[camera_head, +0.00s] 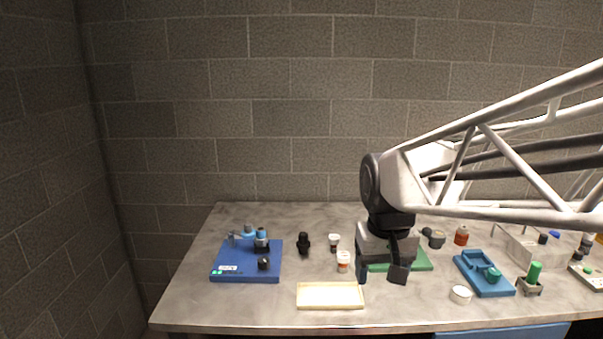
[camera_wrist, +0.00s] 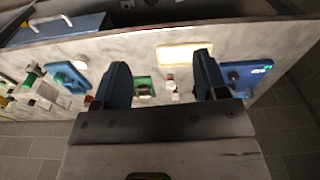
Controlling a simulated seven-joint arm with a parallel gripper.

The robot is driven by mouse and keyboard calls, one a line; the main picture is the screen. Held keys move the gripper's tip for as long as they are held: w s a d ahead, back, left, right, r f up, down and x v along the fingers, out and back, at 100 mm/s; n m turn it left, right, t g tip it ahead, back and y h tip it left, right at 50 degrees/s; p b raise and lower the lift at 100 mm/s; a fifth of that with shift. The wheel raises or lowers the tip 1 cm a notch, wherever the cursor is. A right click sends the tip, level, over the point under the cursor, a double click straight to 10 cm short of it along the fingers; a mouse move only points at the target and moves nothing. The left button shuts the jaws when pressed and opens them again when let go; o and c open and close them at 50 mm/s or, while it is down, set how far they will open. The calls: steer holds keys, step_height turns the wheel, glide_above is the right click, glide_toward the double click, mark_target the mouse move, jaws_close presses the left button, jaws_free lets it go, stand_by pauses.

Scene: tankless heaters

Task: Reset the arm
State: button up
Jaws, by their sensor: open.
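My gripper (camera_head: 382,270) hangs from my arm above the right-middle part of the table, in front of a green mat (camera_head: 420,261). Its fingers point down and stand apart. In the wrist view my gripper (camera_wrist: 160,75) shows two dark fingers spread wide with nothing held between them. Behind the gap the tabletop shows, with a green item (camera_wrist: 143,84) and small bottles. The gripper hides part of the green mat in the head view. Whether a fingertip touches anything below cannot be told, but it looks clear of the table.
The grey table (camera_head: 235,307) holds a blue board (camera_head: 228,272) at left, a cream tray (camera_head: 330,296) in front, and white bottles (camera_head: 343,262) beside my gripper. At right are a blue holder (camera_head: 470,268), a white cup (camera_head: 460,295) and a clear bin (camera_head: 513,247). The front left is bare.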

steer(key=s+d+f+t, duration=0.1)
steer(key=s+d+f, duration=0.1)
steer(key=s, duration=0.5)
steer(key=s+d+f+m, duration=0.1)
steer(key=s+d+f, duration=0.1)
steer(key=s, duration=0.5)
steer(key=shift+s+t, duration=0.25)
steer(key=shift+t, duration=0.15)
steer(key=shift+w, duration=0.1)
